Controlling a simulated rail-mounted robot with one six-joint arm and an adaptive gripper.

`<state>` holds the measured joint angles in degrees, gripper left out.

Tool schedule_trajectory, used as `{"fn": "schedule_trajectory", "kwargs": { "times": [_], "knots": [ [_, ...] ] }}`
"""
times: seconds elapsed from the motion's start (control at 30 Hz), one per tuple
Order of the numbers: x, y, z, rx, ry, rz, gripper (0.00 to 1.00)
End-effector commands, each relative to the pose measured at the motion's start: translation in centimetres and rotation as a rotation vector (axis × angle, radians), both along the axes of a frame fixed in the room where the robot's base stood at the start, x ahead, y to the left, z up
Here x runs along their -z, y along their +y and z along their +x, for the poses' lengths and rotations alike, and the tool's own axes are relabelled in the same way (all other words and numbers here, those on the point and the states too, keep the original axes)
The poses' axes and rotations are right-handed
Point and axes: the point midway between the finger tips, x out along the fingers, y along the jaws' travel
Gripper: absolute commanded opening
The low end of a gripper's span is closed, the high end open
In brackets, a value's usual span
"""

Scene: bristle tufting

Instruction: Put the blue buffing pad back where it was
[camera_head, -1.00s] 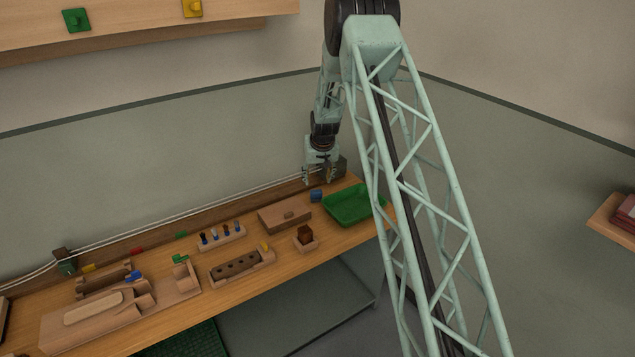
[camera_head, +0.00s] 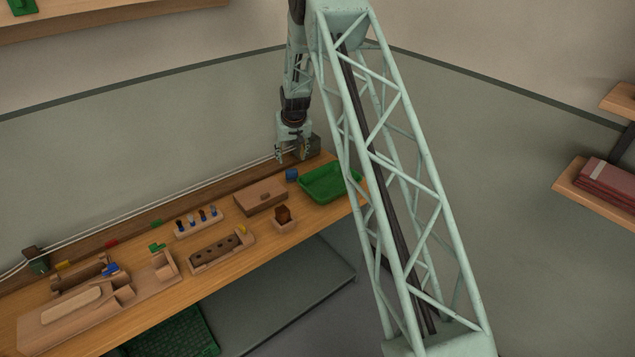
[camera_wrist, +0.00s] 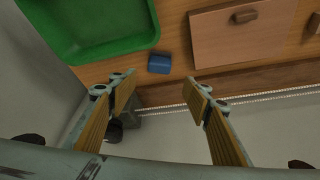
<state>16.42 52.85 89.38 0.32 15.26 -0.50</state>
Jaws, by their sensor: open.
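The blue buffing pad, a small blue block (camera_head: 291,174), lies on the wooden bench between the green tray and a wooden box with a knob. In the wrist view the pad (camera_wrist: 159,64) lies just beyond the gap between my fingertips, apart from them. My gripper (camera_head: 292,155) hangs above the back of the bench, near the pad. In the wrist view my gripper (camera_wrist: 160,84) is open, with nothing between its wood-coloured finger faces.
The green tray (camera_head: 308,198) sits at the bench's right end. The wooden box (camera_head: 249,198) is left of the pad. A peg rack (camera_head: 181,235), a holed block (camera_head: 199,266) and a small holder (camera_head: 285,226) stand further along. A white cable runs along the back.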

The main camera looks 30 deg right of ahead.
Motion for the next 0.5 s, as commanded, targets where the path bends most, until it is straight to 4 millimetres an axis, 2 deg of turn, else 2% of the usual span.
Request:
{"fn": "schedule_trajectory", "kwargs": {
  "times": [0.23, 0.5],
  "knots": [
    [-3.9, 1.5, -1.0, -0.012, -0.001, -0.001, 0.45],
    [-10.2, 3.9, -3.4, -0.029, 0.003, 0.001, 0.45]
  ]
}}
